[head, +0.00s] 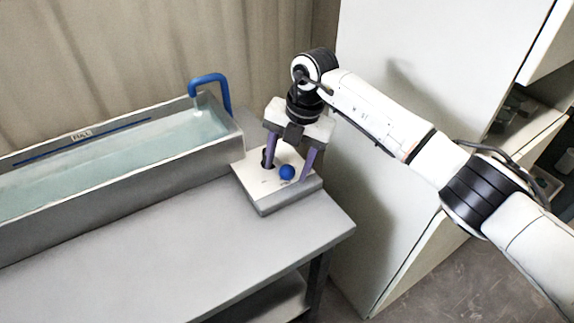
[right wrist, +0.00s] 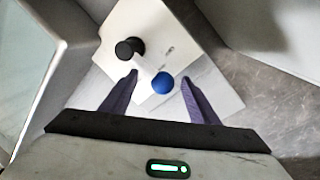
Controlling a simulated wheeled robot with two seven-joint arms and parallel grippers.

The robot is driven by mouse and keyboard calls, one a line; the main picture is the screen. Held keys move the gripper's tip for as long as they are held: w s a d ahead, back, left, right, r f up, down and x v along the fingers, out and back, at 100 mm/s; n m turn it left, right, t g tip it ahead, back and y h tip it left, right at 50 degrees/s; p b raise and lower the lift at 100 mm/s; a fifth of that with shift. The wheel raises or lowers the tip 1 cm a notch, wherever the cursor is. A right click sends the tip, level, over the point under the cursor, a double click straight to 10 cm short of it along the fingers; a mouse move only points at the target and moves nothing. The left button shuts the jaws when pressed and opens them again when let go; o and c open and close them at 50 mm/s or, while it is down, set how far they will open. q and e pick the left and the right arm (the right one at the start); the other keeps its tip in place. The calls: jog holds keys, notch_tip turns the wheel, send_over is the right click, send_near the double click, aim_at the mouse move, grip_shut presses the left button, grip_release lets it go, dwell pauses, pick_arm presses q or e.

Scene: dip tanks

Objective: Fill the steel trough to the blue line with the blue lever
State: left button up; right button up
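The steel trough (head: 120,182) stands on the table at the left and holds pale water. The blue line (head: 40,152) runs along its far inner wall beside a FULL label (head: 81,134); the water surface appears below it. A blue spout (head: 210,79) bends over the trough's right end. The blue lever's ball knob (head: 287,172) stands on a white control box (head: 262,203) right of the trough. It also shows in the right wrist view (right wrist: 162,83). My right gripper (head: 287,168) is open, pointing down, fingers either side of the knob with visible gaps. My left gripper is out of view.
A black knob (right wrist: 130,48) sits on the box close to one right finger. The grey table (head: 190,235) is bare in front of the trough. A white cabinet (head: 410,50) with open shelves stands at the right.

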jog(key=shift+s+a, duration=0.1)
jog(key=shift+s, duration=0.05)
jog(key=r, duration=0.2)
jog(key=d+r, duration=0.1)
jog(key=r, duration=0.2)
jog(key=r+b, duration=0.1)
jog(key=r, duration=0.2)
jog(key=shift+s+d+r, duration=0.25)
jog(key=shift+s+d, duration=0.05)
jog(key=shift+d, duration=0.05)
jog(key=shift+d+r, duration=0.1)
jog(key=shift+r, duration=0.7)
jog(key=shift+s, duration=0.1)
